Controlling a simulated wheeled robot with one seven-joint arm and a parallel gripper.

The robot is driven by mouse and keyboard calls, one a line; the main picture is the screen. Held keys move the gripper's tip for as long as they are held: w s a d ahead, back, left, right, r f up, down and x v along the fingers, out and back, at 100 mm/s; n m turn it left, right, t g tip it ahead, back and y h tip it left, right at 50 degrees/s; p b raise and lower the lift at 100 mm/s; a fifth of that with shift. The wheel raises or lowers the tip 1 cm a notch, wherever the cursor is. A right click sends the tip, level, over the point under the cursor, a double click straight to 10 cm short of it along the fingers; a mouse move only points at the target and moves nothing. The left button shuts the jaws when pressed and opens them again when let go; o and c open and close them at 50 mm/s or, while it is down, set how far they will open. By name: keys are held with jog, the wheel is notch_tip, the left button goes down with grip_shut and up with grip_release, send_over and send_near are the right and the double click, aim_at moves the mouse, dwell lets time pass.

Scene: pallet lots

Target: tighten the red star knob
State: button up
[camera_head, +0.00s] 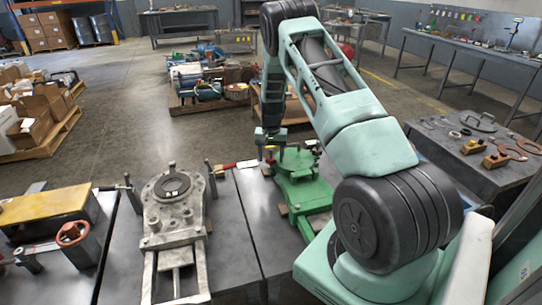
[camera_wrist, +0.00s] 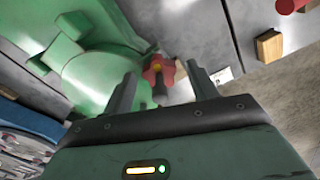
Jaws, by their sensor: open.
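The red star knob (camera_wrist: 158,72) shows in the wrist view beside the green fixture, with a dark post at its centre. My gripper (camera_wrist: 162,69) is open, with one finger on each side of the knob. Gaps show between the knob and both fingers, so I see no grip on it. In the head view my gripper (camera_head: 268,142) points down at the left edge of the green fixture (camera_head: 303,190). A small red spot there is partly hidden by the gripper, and I cannot tell its shape.
A grey metal fixture (camera_head: 175,205) stands on the bench to the left. A red-handled tool (camera_head: 240,164) lies between the two fixtures. A red handwheel (camera_head: 72,233) is at far left. A wooden block (camera_wrist: 269,46) lies right of the knob in the wrist view.

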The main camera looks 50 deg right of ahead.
notch_tip(320, 180, up, 17)
jog(key=b, duration=0.1)
jog(key=shift+r, duration=0.2)
dwell(0.6)
jog(key=s+a+r+n, duration=0.1)
jog(key=a+r+n, duration=0.15)
jog(key=a, duration=0.85)
jog(key=s+a+r+n+y+p, duration=0.1)
jog(key=a+r+n, duration=0.15)
jog(key=a, duration=0.75)
jog(key=s+a+r+n, duration=0.1)
jog(key=s+a+n, duration=0.15)
jog(key=a, duration=0.85)
jog(key=s+a+r+n, duration=0.2)
jog(key=s+a+n, duration=0.3)
jog(key=a, duration=0.4)
jog(key=s+a+n, duration=0.2)
jog(key=s+a, duration=0.2)
jog(key=s, duration=0.6)
jog(key=s+a+n+p, duration=0.1)
jog(key=s+a+n, duration=0.2)
jog(key=s, duration=0.8)
jog(key=shift+a+f+n+p, duration=0.2)
jog(key=shift+a+n+p, duration=0.1)
jog(key=shift+a+n, duration=0.05)
jog(key=shift+w, duration=0.1)
